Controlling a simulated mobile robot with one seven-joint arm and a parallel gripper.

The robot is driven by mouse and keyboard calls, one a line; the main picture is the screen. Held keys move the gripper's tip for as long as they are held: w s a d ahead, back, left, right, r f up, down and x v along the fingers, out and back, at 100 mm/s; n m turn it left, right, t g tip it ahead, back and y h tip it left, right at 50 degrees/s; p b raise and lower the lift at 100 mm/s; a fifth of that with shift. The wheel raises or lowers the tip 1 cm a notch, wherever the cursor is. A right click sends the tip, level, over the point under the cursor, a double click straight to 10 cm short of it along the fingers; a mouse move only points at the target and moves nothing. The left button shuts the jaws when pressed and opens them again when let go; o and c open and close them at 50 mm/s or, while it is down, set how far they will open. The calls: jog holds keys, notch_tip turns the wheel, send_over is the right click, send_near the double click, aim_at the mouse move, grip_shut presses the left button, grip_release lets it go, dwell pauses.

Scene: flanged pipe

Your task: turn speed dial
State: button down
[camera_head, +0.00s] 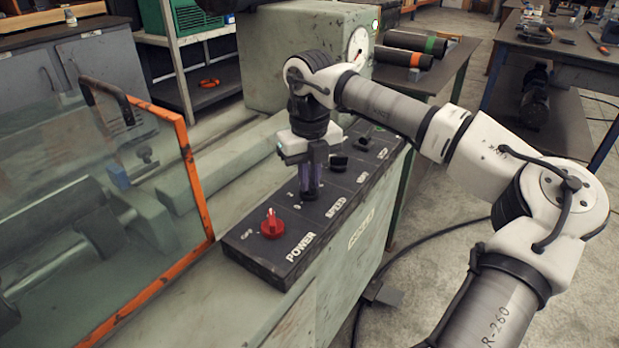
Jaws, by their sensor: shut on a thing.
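The dark control panel (253,252) sits on the green machine, with white labels POWER, SPEED and others along it. My gripper (310,193) points down at the panel beside the SPEED label, with its fingers shut around the speed dial. The dial itself is hidden by the fingers. The red power knob (272,224) stands to the left of my gripper, near the panel's front end. A black knob (338,162) stands to the right of my gripper, farther along the panel.
An orange-framed clear guard (195,180) stands left of the panel. The machine's green housing with a round gauge (358,45) rises behind my gripper. A dark table (435,75) with pipes is at the back right. A cable (430,237) lies on the floor.

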dwell(0.4)
jog(key=c, duration=1.5)
grip_release()
notch_tip(320, 180, up, 14)
jog(key=shift+f+p, duration=0.1)
jog(key=shift+p, duration=0.25)
